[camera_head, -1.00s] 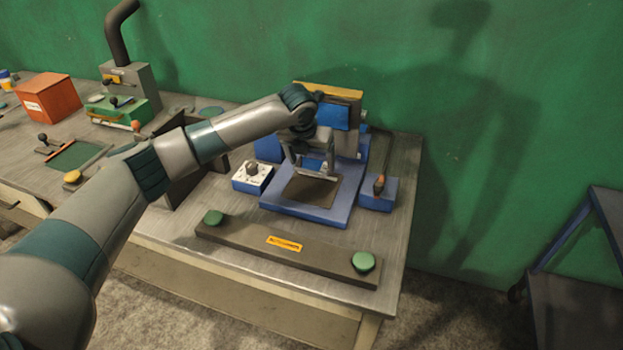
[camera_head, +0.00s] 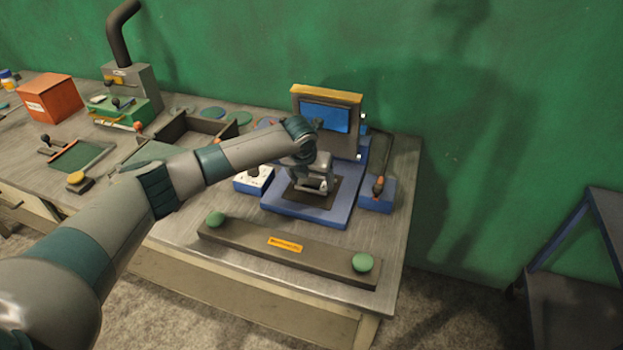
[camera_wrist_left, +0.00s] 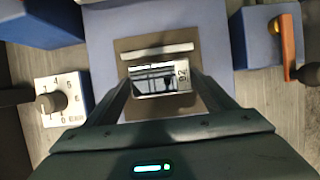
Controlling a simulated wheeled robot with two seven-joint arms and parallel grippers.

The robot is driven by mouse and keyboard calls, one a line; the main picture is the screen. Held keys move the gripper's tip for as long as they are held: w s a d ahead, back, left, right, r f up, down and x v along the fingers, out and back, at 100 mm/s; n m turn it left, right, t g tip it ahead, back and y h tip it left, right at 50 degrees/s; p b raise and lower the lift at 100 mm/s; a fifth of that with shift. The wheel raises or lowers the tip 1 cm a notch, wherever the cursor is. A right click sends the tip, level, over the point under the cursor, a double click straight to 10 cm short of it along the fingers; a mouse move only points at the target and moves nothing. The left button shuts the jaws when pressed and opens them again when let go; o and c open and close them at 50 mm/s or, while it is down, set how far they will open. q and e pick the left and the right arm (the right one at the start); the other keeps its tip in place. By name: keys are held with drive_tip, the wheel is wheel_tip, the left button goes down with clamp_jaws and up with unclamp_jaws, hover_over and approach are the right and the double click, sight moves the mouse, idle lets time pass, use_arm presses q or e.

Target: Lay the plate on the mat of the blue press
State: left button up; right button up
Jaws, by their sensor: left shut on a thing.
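The blue press (camera_head: 335,215) stands near the right end of the bench, with a brown mat (camera_head: 325,203) on its blue bed. The mat also shows in the left wrist view (camera_wrist_left: 130,43). My left gripper (camera_head: 318,187) is low over the mat. In the left wrist view its fingers (camera_wrist_left: 160,88) are shut on a small shiny plate (camera_wrist_left: 150,78) marked with digits. The plate is above or on the mat; I cannot tell whether it touches. In the head view my gripper hides the plate. My right gripper is not in view.
A white dial box (camera_head: 254,181) stands left of the press and a blue lever box (camera_head: 377,195) stands right of it. A dark bar with two green buttons (camera_head: 285,248) lies in front. The press head (camera_head: 326,115) rises behind my gripper.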

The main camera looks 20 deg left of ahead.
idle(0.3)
use_arm(q)
drive_tip(key=o, duration=1.7)
drive_tip(key=shift+f, duration=0.15)
drive_tip(key=shift+o, duration=0.2)
drive_tip(key=b+v, duration=0.2)
drive_tip(key=v, duration=1)
drive_tip(key=shift+b, duration=0.4)
drive_tip(key=shift+s, duration=0.1)
